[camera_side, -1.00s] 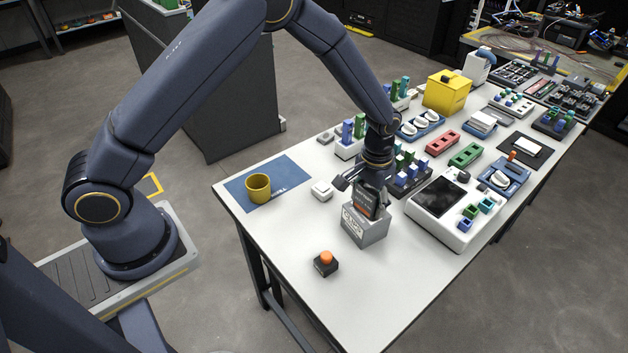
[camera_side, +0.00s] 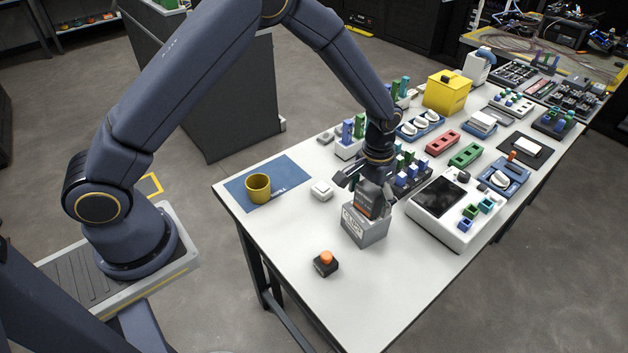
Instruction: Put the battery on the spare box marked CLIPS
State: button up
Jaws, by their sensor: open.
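The spare box (camera_side: 364,228) is a grey box on the white table, with pale lettering on its front that is too small to read surely.
A black button block with an orange top (camera_side: 325,262) stands in front of the box. A yellow mug (camera_side: 258,188) is on a blue mat (camera_side: 290,176) at left. The splicer with a dark screen (camera_side: 440,197) is close at right.

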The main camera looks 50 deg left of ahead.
aim_at(371, 187)
notch_tip(371, 187, up, 11)
jog(key=shift+f, duration=0.1)
jog(key=s+a+r+t, duration=0.2)
jog(key=s+a+r, duration=0.2)
jog(key=s+r, duration=0.35)
jog(key=s+a+r+t, duration=0.2)
jog(key=s+a+r, duration=0.2)
jog(key=s+r, duration=0.35)
jog(key=s+a+t, duration=0.1)
jog(key=s+a, duration=0.2)
jog(key=s, duration=0.6)
jog(key=shift+r+t, duration=0.3)
